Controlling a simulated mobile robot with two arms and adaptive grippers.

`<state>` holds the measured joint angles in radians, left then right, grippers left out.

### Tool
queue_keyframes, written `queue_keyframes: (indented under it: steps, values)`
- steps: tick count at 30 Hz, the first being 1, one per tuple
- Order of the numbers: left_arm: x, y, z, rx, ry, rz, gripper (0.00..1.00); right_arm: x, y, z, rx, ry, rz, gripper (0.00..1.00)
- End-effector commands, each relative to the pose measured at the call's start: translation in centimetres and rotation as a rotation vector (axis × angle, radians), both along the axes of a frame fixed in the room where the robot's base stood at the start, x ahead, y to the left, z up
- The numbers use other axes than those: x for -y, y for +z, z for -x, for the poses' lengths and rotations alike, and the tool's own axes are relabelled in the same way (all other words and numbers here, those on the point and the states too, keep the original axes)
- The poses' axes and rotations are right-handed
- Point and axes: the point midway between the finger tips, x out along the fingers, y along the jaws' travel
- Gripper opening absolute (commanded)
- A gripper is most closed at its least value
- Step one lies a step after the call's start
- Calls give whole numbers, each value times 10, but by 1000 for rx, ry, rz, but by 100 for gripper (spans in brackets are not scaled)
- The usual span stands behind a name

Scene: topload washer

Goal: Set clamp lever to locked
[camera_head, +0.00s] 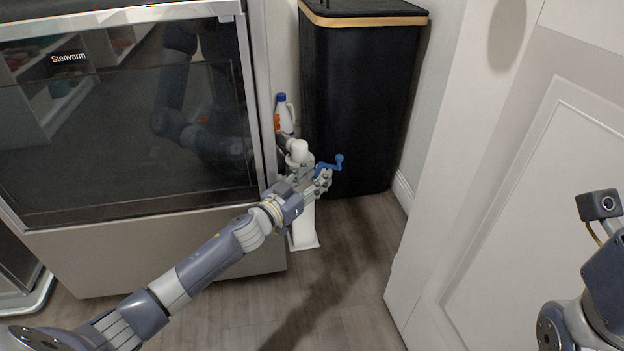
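A blue clamp lever (339,161) with a bent, crank-like shape and a round knob shows near the middle of the head view. It sits beside a white post with a rounded top (299,150) and a flat white foot (304,241) on the floor. My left gripper (324,180) is at the lever's lower end, in front of the post, and covers part of both. I cannot tell whether its fingers touch the lever or how far they are apart. Part of my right arm shows at the right edge; its fingers are out of the picture.
A glossy dark-fronted appliance (110,130) stands at the left, close to the post. A white bottle with a blue cap (285,112) is behind the post. A black bin (360,100) stands behind the lever. A white door (500,210) is at the right. The floor (345,270) between is clear.

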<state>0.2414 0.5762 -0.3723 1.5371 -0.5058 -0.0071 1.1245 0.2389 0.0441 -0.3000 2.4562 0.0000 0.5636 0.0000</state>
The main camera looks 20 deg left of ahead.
Motion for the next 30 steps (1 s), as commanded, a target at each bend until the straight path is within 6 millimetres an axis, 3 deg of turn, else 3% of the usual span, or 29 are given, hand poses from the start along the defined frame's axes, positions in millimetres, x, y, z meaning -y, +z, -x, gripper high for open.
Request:
queue_keyframes:
  steps: [5,15,17,20,23,25,27,30]
  values:
    - [-3,0,11,0,-1,0,37,0,0,0,-1,0,0,62]
    - [-2,1,12,1,-3,0,38,0,0,0,-1,0,0,62]
    - [4,4,15,7,-16,4,38,0,1,-1,-2,0,0,62]
    - [36,20,30,45,-84,20,38,1,3,-3,-16,1,-3,62]
    - [94,61,68,149,-211,62,38,1,-3,-11,-67,3,-3,62]
    - [134,105,105,269,-300,103,38,2,-6,-15,-103,5,-5,62]
    - [160,150,142,395,-354,146,38,3,-12,-17,-133,6,-8,62]
    - [176,203,185,557,-382,197,38,4,-19,-19,-168,9,-11,62]
